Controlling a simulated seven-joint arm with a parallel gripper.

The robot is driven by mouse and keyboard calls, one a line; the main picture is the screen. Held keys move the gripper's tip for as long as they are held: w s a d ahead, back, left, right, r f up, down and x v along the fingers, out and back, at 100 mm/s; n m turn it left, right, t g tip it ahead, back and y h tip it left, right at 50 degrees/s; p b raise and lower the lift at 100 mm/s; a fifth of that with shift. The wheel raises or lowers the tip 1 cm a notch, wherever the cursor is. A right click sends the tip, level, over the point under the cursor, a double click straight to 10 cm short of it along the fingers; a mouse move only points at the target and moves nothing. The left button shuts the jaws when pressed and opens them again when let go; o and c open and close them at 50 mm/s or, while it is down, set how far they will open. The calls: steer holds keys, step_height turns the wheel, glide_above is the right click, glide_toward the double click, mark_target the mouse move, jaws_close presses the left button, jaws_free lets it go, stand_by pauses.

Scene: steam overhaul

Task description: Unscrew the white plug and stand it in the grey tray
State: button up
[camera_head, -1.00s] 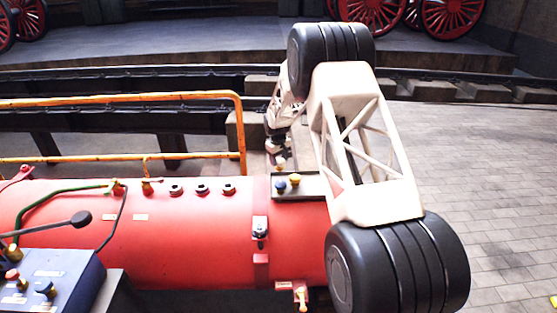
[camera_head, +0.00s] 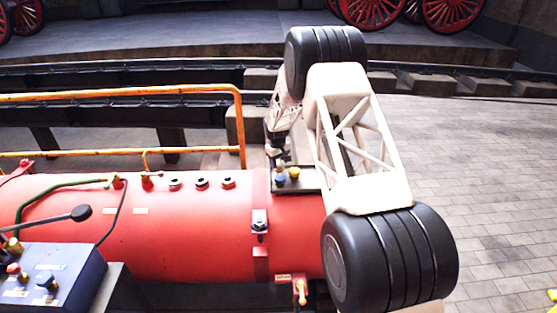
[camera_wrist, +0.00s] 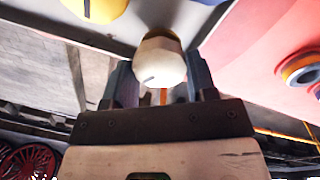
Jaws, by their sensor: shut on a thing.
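The white plug (camera_wrist: 160,62), with a dark line on its face, sits between the fingers of my gripper (camera_wrist: 160,88) in the wrist view. My gripper is shut on it. A blue plug (camera_head: 280,176) and a yellow plug (camera_head: 294,172) stand on that tray. Both also show at the top of the wrist view, blue (camera_wrist: 145,3) and yellow (camera_wrist: 96,8). I cannot tell whether the white plug touches the surface behind it.
The red boiler (camera_head: 190,235) has several dark-rimmed ports along its top. An orange handrail (camera_head: 120,94) runs behind it. A blue control box (camera_head: 50,275) with knobs and a lever stands at the lower left.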

steer(key=shift+f, duration=0.5)
stand_by(0.8)
steer(key=o, duration=1.4)
steer(key=shift+c, duration=1)
steer(key=shift+r, duration=0.1)
steer(key=shift+r, duration=3.35)
steer(key=shift+s+r, duration=0.1)
steer(key=shift+r, duration=0.05)
